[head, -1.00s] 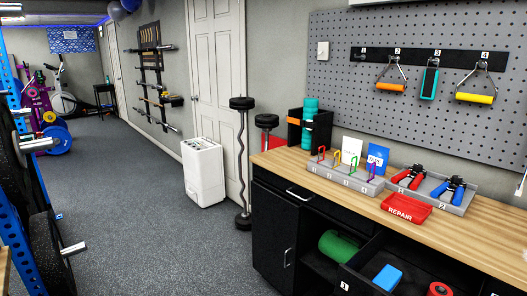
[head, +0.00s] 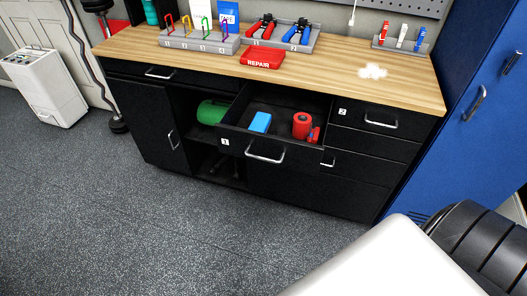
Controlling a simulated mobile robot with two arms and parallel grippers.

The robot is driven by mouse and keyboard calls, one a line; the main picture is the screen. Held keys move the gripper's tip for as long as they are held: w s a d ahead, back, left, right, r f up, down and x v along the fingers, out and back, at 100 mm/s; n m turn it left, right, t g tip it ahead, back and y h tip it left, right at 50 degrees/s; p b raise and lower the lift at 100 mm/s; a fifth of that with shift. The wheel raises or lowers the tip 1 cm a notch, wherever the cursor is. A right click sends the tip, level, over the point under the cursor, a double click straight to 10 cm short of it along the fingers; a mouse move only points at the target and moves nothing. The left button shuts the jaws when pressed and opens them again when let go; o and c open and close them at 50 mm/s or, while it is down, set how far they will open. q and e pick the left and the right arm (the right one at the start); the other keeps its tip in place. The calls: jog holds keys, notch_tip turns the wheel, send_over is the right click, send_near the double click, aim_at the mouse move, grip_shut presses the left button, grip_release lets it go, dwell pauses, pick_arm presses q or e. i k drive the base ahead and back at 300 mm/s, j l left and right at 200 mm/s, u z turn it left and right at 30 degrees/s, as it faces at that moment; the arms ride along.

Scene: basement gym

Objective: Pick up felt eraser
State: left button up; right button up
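No object is clearly identifiable as a felt eraser. A plain blue block (head: 260,122) lies in the open drawer 1 (head: 285,148) of the black workbench, and I cannot tell whether it is the eraser. A red roll-shaped object (head: 302,125) with a smaller red and blue piece beside it lies to its right in the same drawer. Neither of my grippers shows; only a white and black part of my own arm fills the lower right.
The wooden worktop (head: 340,75) holds a red REPAIR tray (head: 262,59), grip trainers, a rack of coloured hooks and a white patch (head: 372,72). A blue cabinet (head: 470,100) stands at right. The grey floor (head: 170,215) before the bench is clear.

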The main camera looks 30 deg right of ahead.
aim_at(261, 123)
jog(key=z, duration=2.25)
jog(key=u, duration=1.3)
jog(key=i+j, duration=0.25)
jog(key=i+z, duration=0.05)
